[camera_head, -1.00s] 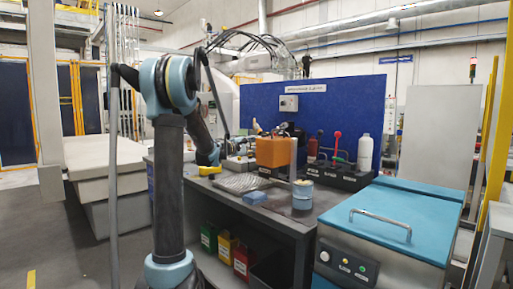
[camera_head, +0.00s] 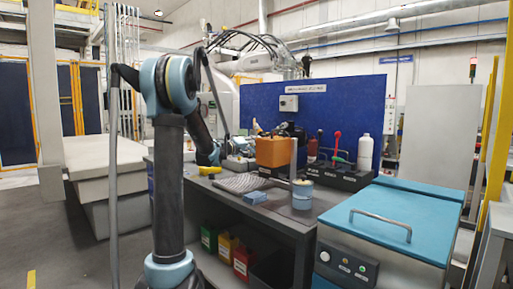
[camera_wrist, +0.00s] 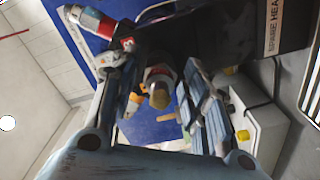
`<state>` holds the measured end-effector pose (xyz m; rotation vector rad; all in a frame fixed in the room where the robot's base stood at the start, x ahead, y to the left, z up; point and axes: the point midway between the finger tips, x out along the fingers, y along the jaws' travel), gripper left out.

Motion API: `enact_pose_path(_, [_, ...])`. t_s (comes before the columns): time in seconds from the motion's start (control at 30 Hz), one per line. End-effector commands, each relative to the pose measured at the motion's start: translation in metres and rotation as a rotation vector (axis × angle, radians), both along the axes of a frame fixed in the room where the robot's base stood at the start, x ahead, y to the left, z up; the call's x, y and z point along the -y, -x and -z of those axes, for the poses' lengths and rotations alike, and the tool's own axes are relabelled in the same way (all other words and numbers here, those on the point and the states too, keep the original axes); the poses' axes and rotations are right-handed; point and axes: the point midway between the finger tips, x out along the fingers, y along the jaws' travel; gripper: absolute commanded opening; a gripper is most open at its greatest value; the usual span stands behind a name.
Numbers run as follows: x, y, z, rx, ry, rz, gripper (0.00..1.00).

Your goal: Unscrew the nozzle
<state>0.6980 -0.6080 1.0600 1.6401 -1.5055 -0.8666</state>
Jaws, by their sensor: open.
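In the wrist view a short cylindrical part with a brass-coloured end (camera_wrist: 159,96), which looks like the nozzle, sits between the two fingers of my gripper (camera_wrist: 160,72). The fingers stand apart on either side of it, with a visible gap on the left. Contact on the right side is hard to tell. The part joins a darker body behind it. In the head view my arm reaches to the back of the workbench, left of an orange box (camera_head: 273,151); the gripper and nozzle are too small and covered to make out there.
A dark unit with a "SPARE HEAD" label (camera_wrist: 274,28) is close at the upper right of the wrist view. The workbench (camera_head: 275,223) holds a blue-grey can (camera_head: 302,195), a blue block (camera_head: 255,197) and a white bottle (camera_head: 365,153).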

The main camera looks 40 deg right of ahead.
Motion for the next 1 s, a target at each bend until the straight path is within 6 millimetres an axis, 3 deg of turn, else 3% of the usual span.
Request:
enact_pose_path(0.27, [0.0001, 0.0001, 0.0001, 0.070, -0.006, 0.000, 0.42])
enact_pose_path(1.0, [0.0002, 0.0002, 0.0000, 0.834, -0.071, 0.000, 0.42])
